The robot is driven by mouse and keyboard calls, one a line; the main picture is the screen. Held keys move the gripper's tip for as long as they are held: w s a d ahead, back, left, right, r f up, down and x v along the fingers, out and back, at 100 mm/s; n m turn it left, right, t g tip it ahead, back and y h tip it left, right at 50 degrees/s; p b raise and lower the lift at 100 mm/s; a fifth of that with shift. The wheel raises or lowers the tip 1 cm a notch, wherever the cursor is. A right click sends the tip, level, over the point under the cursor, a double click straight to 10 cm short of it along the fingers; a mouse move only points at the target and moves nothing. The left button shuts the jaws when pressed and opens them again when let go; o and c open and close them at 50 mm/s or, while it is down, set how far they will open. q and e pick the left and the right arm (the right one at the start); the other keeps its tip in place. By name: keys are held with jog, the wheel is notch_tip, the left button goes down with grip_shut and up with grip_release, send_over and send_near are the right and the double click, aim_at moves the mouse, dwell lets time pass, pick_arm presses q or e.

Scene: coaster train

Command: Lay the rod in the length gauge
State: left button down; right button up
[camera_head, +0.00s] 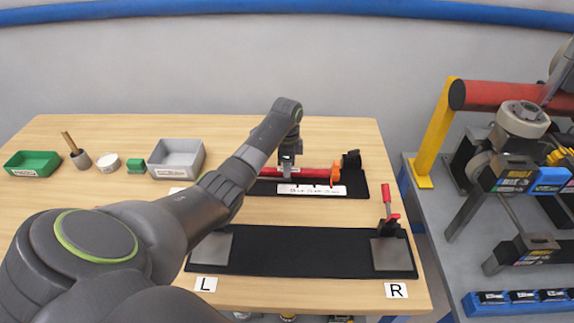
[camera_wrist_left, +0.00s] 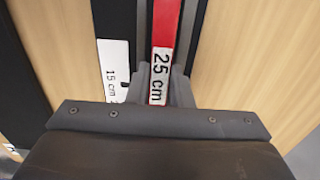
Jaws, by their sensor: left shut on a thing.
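The red rod (camera_head: 312,172) lies lengthwise along the black length gauge (camera_head: 358,184) at the back of the table. My left gripper (camera_head: 287,172) is shut on the rod from above. In the left wrist view the rod (camera_wrist_left: 166,25) carries a white "25 cm" label and runs between my fingers. The gauge's white scale plate (camera_head: 312,190) lies in front of the rod, and an orange piece (camera_head: 335,173) stands at its right. I cannot tell whether the rod rests fully on the gauge. My right gripper is not in view.
A long black fixture (camera_head: 300,252) with metal plates and a red-handled clamp (camera_head: 389,205) lies in front. A grey bin (camera_head: 176,158), green tray (camera_head: 32,163) and small cups stand at the back left. A grey bench with machinery (camera_head: 450,215) stands at the right.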

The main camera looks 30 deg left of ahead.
pick_arm(q)
jog(key=c, duration=1.3)
grip_release()
jog(key=shift+f, duration=0.25)
jog(key=shift+c, duration=0.2)
jog(key=shift+o, duration=0.2)
jog(key=shift+s+f, duration=0.1)
jog(key=shift+s+d, duration=0.1)
jog(key=r, duration=0.3)
jog(key=r+b, duration=0.1)
jog(key=r, duration=0.4)
jog(key=shift+w+r+b, duration=0.25)
jog(key=shift+r+b, duration=0.1)
jog(key=shift+b, duration=0.05)
jog(key=shift+r+p, duration=2)
jog(key=shift+r, duration=0.5)
jog(key=shift+r, duration=0.1)
